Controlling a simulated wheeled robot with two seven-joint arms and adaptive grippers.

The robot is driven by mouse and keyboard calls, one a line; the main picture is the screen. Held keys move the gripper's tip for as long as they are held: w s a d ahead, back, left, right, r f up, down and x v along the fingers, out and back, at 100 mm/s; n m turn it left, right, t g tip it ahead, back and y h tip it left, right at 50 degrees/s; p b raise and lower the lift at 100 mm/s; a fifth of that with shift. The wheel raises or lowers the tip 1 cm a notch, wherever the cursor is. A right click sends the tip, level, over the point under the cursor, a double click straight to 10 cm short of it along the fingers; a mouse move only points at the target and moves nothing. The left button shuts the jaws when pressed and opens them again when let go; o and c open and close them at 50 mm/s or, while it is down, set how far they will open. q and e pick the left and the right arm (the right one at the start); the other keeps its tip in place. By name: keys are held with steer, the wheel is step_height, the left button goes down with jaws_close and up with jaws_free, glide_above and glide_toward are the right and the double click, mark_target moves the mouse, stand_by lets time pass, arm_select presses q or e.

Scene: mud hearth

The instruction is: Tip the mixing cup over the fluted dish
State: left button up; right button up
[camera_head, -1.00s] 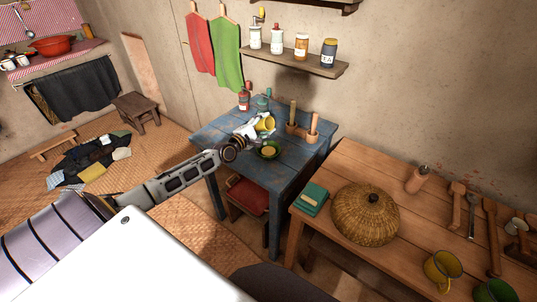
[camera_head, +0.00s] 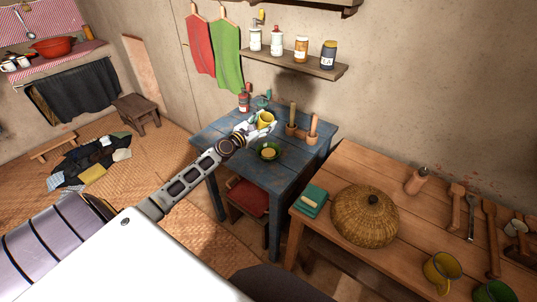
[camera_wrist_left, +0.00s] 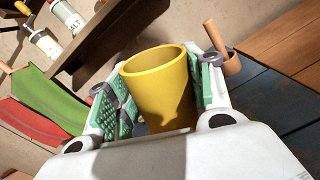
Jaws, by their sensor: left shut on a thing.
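The yellow mixing cup (camera_head: 265,120) is held above the blue table, near its back part. My left gripper (camera_head: 257,124) is shut on it. In the left wrist view the cup (camera_wrist_left: 160,85) sits between the green finger pads, its open mouth showing; its contents cannot be seen. The green fluted dish (camera_head: 260,154) stands on the blue table, nearer the front than the cup, with something yellowish in it. The cup looks nearly upright and is apart from the dish. My right gripper is not in view.
A shelf (camera_head: 310,66) with jars hangs behind. A wooden table (camera_head: 325,185) with a basket stands at right.

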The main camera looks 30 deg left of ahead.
arm_select(q)
steer(key=shift+r, duration=0.1)
stand_by(0.3)
steer(key=shift+r+n+p, duration=0.7)
steer(key=shift+n+p, duration=0.55)
steer(key=shift+n, duration=0.15)
steer(key=shift+r+n+p, duration=0.3)
steer(key=shift+n+p, duration=0.4)
steer(key=shift+s+f, duration=0.1)
steer(key=shift+f, duration=0.05)
